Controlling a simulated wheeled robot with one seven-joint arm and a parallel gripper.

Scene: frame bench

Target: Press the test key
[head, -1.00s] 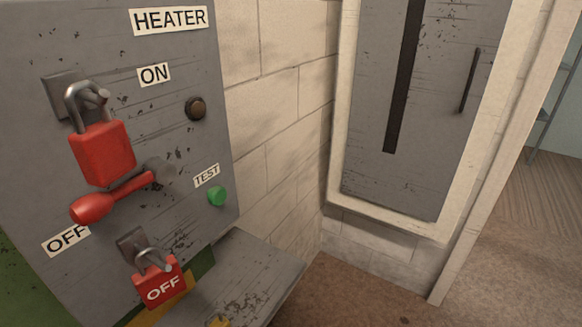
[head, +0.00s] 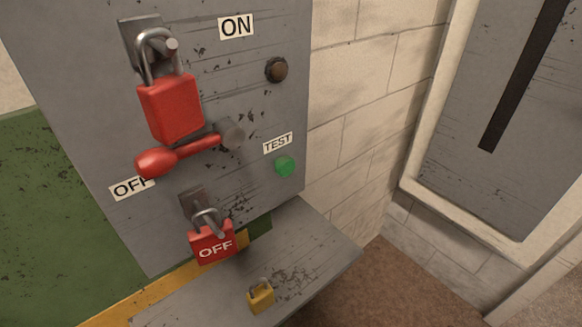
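The test key is a round green button (head: 285,166) on the right side of the grey panel (head: 80,70), just below a TEST label (head: 278,144). It looks unobstructed. My gripper is not in view. A red lever handle (head: 175,157) points left and slightly down toward the OFF label (head: 132,188). A red padlock (head: 170,106) hangs from a hasp near the ON label (head: 236,27). A second red padlock marked OFF (head: 212,244) hangs from a lower hasp.
A dark brown round knob or lamp (head: 276,69) sits above the TEST label. A small yellow padlock (head: 261,296) rests on the grey shelf (head: 325,255) below the panel. A pale block wall (head: 365,120) and a framed grey door (head: 480,190) stand at right.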

